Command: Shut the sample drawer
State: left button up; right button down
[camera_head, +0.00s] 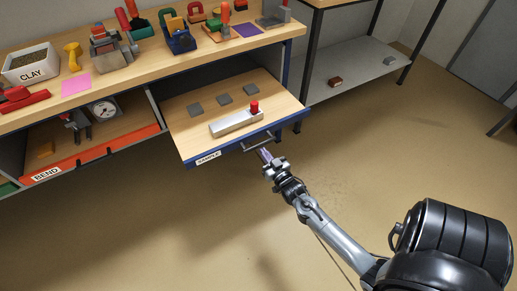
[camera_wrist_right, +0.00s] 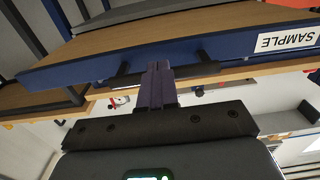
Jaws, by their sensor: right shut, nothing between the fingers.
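The sample drawer (camera_head: 180,137) is pulled out from under the bench, with a wooden floor, a blue front and a SAMPLE label (camera_head: 208,157). A dark bar handle (camera_head: 257,141) is on its front. My right gripper (camera_head: 263,153) is shut and empty, its fingertips at the handle. In the right wrist view the closed fingers (camera_wrist_right: 158,72) overlap the handle bar (camera_wrist_right: 196,72) below the blue drawer front (camera_wrist_right: 105,66); whether they touch it I cannot tell. My left gripper is not in view.
The drawer holds three grey squares (camera_head: 223,99) and a pale metal block (camera_head: 236,124) with a red knob (camera_head: 254,107). The BEND drawer (camera_head: 97,152) is at the left. The bench top (camera_head: 130,78) bears tools and a CLAY box (camera_head: 31,64). The floor in front is clear.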

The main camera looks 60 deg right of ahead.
jog(key=shift+w, duration=0.1)
dwell(0.3)
jog(key=shift+w+d, duration=0.4)
jog(key=shift+w, duration=0.4)
